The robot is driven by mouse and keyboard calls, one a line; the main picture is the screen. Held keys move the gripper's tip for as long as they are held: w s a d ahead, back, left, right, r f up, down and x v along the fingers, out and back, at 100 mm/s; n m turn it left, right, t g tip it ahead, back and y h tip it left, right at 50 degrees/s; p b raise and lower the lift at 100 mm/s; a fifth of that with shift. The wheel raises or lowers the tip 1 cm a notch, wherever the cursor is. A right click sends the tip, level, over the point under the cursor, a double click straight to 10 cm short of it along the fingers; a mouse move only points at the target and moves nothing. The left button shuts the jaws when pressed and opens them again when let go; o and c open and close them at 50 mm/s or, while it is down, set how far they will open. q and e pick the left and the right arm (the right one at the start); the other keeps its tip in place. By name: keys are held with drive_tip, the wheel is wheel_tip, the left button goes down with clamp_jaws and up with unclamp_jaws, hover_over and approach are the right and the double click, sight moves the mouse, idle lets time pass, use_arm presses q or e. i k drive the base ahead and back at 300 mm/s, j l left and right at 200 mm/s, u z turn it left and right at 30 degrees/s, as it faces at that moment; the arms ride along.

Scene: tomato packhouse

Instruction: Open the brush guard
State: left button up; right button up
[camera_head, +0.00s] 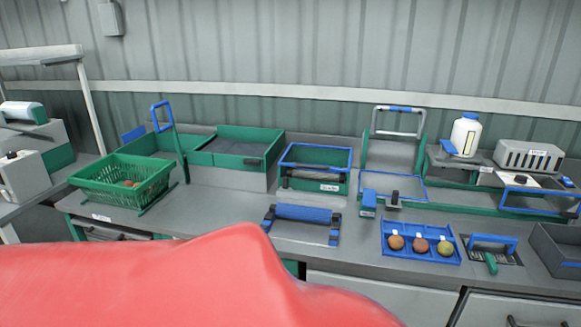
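No part is clearly marked as the brush guard. A likely one is the blue frame (316,147) on top of a green box (318,187) at mid-bench. A dark roller-like part shows inside the box, and a small label too small to read is on its front. I cannot tell whether the frame is a closed cover or an open rim. In front of it a blue roller (303,213) sits in a stand with dark ends. Neither gripper is in view. A large smooth red shape (180,280) fills the lower left and hides the bench's front edge there.
A green basket (105,188) and green-walled bins (255,135) stand left. A blue-framed station (392,174) stands right of the box. A blue tray (391,249) with three round fruits, a white bottle (465,134) and a grey crate (548,255) lie further right. Bare bench shows around the roller.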

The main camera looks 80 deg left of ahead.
sight(281, 162)
drive_tip(key=u, duration=2.4)
drive_tip(key=i+j+u, duration=0.15)
drive_tip(key=u, duration=0.2)
drive_tip(key=i+j+u, duration=0.1)
drive_tip(key=u, duration=0.25)
drive_tip(key=i+u, duration=0.35)
